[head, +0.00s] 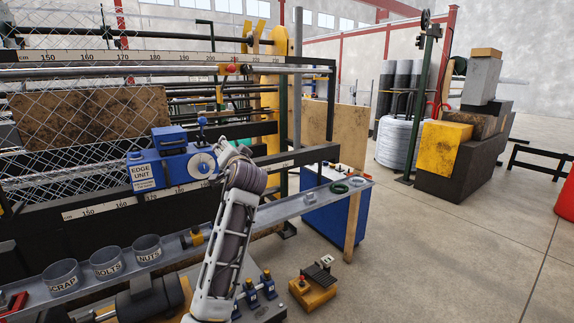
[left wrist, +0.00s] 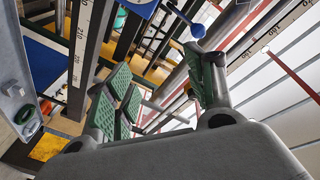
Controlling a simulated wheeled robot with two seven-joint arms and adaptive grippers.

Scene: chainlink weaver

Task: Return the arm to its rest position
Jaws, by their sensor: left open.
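My left arm (head: 230,235) rises from the bottom middle of the head view, and its bent dark section stands in front of the shelf. My left gripper (head: 231,151) is at the top of it, close to the right side of the blue edge unit (head: 172,163). In the left wrist view the left gripper (left wrist: 165,85) has its green-padded fingers spread apart with nothing between them. Whether it touches the edge unit cannot be told. My right gripper is not in view.
A metal shelf (head: 285,208) with labelled scrap, bolts and nuts cups (head: 106,263) runs below the edge unit. Ruler rails and chainlink mesh (head: 70,80) stand behind. A blue cabinet (head: 335,222) is at the right. Open floor (head: 440,250) lies farther right.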

